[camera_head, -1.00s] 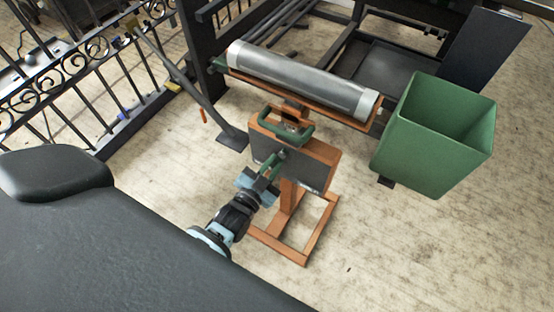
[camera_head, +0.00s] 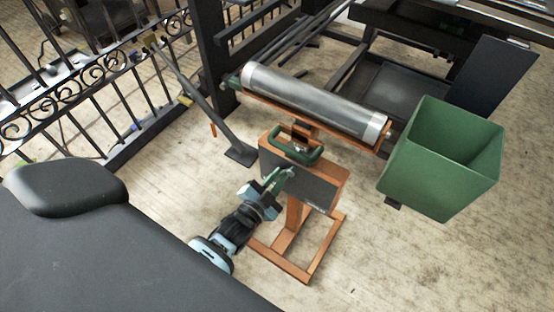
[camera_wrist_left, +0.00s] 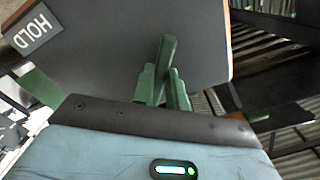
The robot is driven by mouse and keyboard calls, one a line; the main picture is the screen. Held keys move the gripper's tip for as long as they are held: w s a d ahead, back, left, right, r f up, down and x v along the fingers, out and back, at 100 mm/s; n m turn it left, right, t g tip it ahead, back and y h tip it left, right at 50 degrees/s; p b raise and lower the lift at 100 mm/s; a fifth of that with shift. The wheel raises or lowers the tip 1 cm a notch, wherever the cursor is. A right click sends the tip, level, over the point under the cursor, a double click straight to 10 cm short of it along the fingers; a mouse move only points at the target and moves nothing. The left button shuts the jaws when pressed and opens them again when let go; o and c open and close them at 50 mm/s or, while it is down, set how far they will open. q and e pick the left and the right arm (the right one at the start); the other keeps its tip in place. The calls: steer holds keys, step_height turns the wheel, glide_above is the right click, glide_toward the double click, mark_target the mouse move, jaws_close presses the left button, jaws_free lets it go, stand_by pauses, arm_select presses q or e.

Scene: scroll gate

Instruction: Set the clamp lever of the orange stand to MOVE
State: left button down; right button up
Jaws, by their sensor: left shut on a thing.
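The orange stand (camera_head: 298,215) stands upright on the floor with a dark panel (camera_head: 315,188) on its front. The green clamp lever (camera_head: 287,172) sticks out from this panel toward my left gripper. In the left wrist view the lever (camera_wrist_left: 167,60) stands between the green fingertips, against the dark panel. My left gripper (camera_head: 272,183) is shut on the lever; it also shows in the left wrist view (camera_wrist_left: 164,88). A HOLD label (camera_wrist_left: 33,34) shows at the panel's upper left there. No MOVE label can be seen. My right gripper is out of view.
A green handle (camera_head: 297,153) sits on top of the stand, below a grey roller (camera_head: 312,98) on an orange cradle. A green bin (camera_head: 425,165) stands to the right. A black scroll-work railing (camera_head: 80,85) and a slanted post (camera_head: 195,93) are at left. Floor at lower right is clear.

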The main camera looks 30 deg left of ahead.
arm_select(q)
steer(key=c, duration=1.4)
jaws_free()
steer(key=shift+s, duration=0.1)
steer(key=s+p, duration=0.1)
steer(key=s, duration=0.6)
steer(key=shift+s+a+p, duration=0.2)
steer(key=shift+s+p, duration=0.1)
